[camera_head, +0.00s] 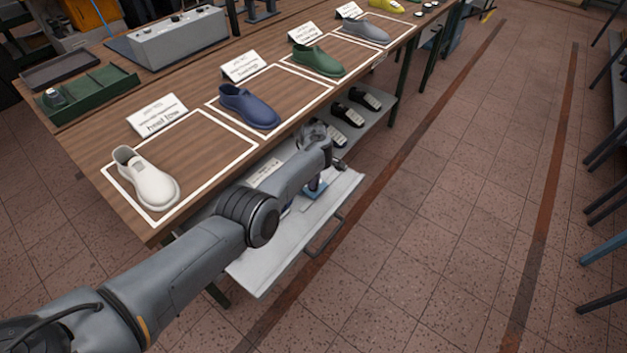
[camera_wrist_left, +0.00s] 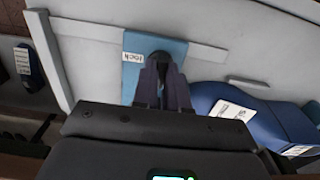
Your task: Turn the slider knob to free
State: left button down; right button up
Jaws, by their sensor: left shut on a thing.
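The slider knob (camera_wrist_left: 160,57) is a dark round piece on a light blue plate (camera_wrist_left: 133,75) in the left wrist view. A small white label (camera_wrist_left: 132,57) lies beside it; its lettering is too small to read surely. My left gripper (camera_wrist_left: 162,72) is shut on the knob, and its fingers hide most of it. In the head view my left gripper (camera_head: 314,184) points down onto the blue plate, inside a pale open drawer (camera_head: 270,262) under the table edge. My right gripper is in neither view.
A blue shoe last (camera_wrist_left: 235,105) with a white label lies close to the gripper in the drawer. The drawer handle (camera_head: 326,237) sticks out over the floor. The wooden table (camera_head: 195,160) above carries white, blue, green and grey lasts.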

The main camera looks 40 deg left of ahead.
pick_arm(q)
jog(key=c, duration=1.2)
grip_release()
jog(key=shift+o, duration=0.2)
notch_tip(320, 180, up, 11)
jog(key=p, duration=0.5)
jog(key=shift+f, duration=0.15)
